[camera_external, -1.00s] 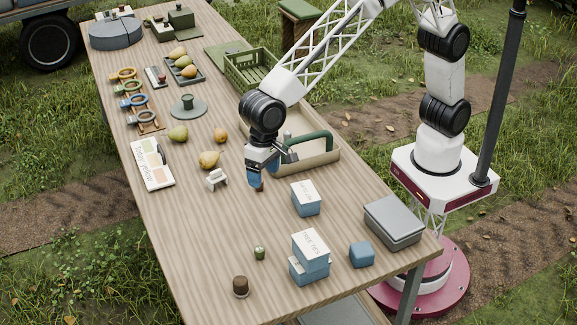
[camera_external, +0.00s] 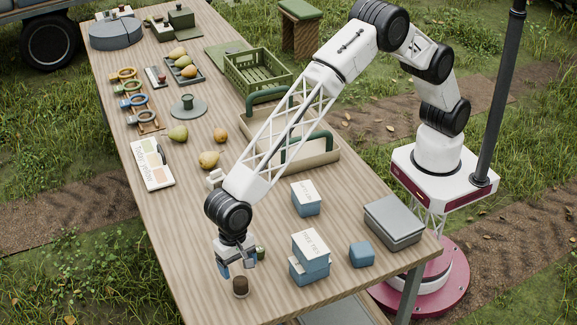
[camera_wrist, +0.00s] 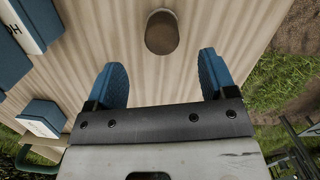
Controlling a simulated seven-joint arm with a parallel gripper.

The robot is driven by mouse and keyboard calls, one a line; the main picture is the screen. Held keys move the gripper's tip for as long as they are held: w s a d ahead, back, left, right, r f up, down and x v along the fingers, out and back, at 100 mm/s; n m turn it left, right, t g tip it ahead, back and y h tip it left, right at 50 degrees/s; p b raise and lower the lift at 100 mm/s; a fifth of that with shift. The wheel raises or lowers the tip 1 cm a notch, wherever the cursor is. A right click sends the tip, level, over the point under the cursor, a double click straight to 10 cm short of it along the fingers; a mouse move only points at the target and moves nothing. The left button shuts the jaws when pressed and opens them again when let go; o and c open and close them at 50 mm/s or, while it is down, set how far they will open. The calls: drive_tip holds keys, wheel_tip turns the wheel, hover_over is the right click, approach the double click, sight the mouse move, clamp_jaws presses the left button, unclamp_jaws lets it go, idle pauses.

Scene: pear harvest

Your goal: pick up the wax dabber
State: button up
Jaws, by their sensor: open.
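A short dark brown cylinder on a pale round base, which looks like the wax dabber (camera_external: 240,287), stands upright near the table's front left corner. In the wrist view the brown cylinder (camera_wrist: 162,34) shows at the top, ahead of the fingertips and roughly centred between them. My gripper (camera_external: 237,267) is open with blue fingers and hangs just behind and above the cylinder, pointing down. In the wrist view the two fingers (camera_wrist: 162,75) are spread wide with nothing between them.
Blue boxes with white lids (camera_external: 311,250) stand further right, with a blue block (camera_external: 361,254) and a grey case (camera_external: 394,222) beyond. Pears (camera_external: 208,160) and a tray lie further back. The table's left edge is near.

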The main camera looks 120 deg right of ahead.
sight(240, 280)
drive_tip(key=shift+w+a+f, duration=0.15)
drive_tip(key=shift+a+f, duration=0.15)
drive_tip(key=shift+f, duration=1.15)
drive_tip(key=shift+a+f, duration=0.15)
drive_tip(key=shift+f, duration=1.15)
drive_tip(key=shift+a+f, duration=0.1)
drive_tip(key=shift+f, duration=1.15)
drive_tip(key=c, duration=1)
